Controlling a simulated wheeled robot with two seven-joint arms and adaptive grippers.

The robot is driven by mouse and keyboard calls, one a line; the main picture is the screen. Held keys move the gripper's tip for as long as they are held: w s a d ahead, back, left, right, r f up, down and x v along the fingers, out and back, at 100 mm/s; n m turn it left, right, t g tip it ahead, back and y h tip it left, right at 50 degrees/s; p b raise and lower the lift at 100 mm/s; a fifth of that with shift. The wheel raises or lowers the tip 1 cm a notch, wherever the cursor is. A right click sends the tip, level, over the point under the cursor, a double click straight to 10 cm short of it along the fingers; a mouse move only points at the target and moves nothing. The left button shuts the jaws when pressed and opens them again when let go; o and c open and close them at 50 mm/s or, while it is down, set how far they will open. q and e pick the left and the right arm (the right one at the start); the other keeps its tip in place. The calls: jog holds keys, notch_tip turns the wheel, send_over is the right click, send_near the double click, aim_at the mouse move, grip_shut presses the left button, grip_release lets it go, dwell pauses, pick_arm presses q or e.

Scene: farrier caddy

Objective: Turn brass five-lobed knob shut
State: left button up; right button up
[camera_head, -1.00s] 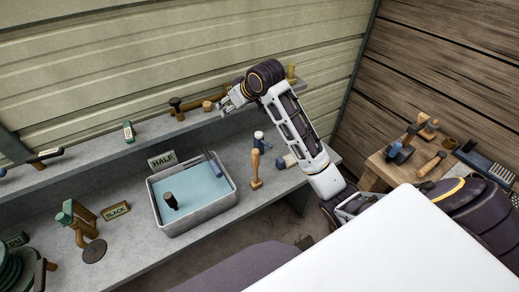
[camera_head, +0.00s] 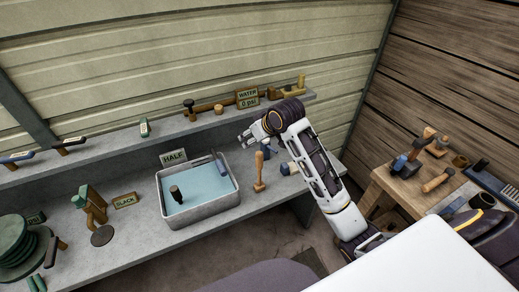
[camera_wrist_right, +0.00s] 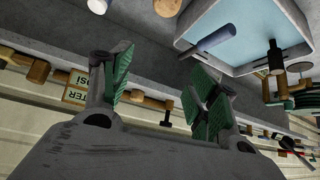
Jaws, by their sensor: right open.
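A brass pipe fitting (camera_head: 230,103) runs along the upper shelf, with a dark T-shaped handle at its left and a small round brass knob (camera_head: 218,109) in front of it. The knob's lobes are too small to make out. The fitting also shows behind the fingers in the wrist view (camera_wrist_right: 150,103). My right gripper (camera_head: 245,138) is open and empty, in front of the upper shelf's edge, apart from the brass parts. Its green-padded fingers are spread wide in the wrist view (camera_wrist_right: 160,88). My left gripper is not in view.
A sign reading WATER 0 psi (camera_head: 247,98) stands by the pipe. Below are a grey basin (camera_head: 200,213) of water, a HALF sign (camera_head: 173,156), a wooden-handled tool (camera_head: 259,170) and a green lever stand (camera_head: 90,203). A wooden table (camera_head: 385,182) with tools stands right.

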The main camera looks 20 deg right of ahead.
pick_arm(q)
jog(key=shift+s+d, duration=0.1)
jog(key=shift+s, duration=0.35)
pick_arm(e)
jog(key=s+f, duration=0.2)
jog(key=s, duration=0.1)
jog(key=shift+f, duration=0.25)
jog(key=shift+f, duration=0.1)
